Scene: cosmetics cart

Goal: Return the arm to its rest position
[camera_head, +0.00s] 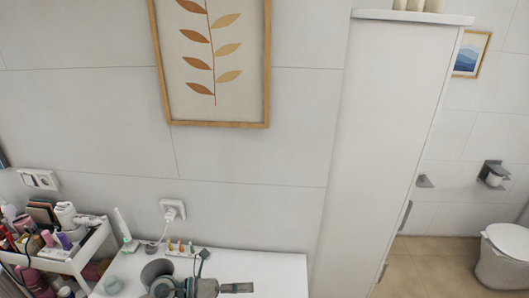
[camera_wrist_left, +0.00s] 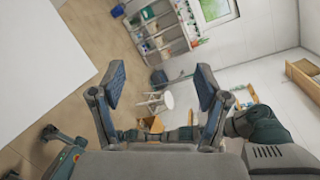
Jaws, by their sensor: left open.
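My left gripper (camera_head: 236,288) shows low in the head view, at the front of a white tabletop (camera_head: 275,266). In the left wrist view the two fingers of the left gripper (camera_wrist_left: 160,85) stand wide apart with nothing between them. Beyond the fingers lies open room. Only part of the left arm shows in the head view. My right gripper does not show in either view.
A white cart (camera_head: 76,262) crowded with cosmetics stands at left. An electric toothbrush (camera_head: 124,228) and small coloured heads (camera_head: 180,247) stand near the wall. A tall white cabinet (camera_head: 375,150) is at right. The tabletop's right part is clear. The wrist view shows shelves (camera_wrist_left: 158,30) and a stool (camera_wrist_left: 153,101).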

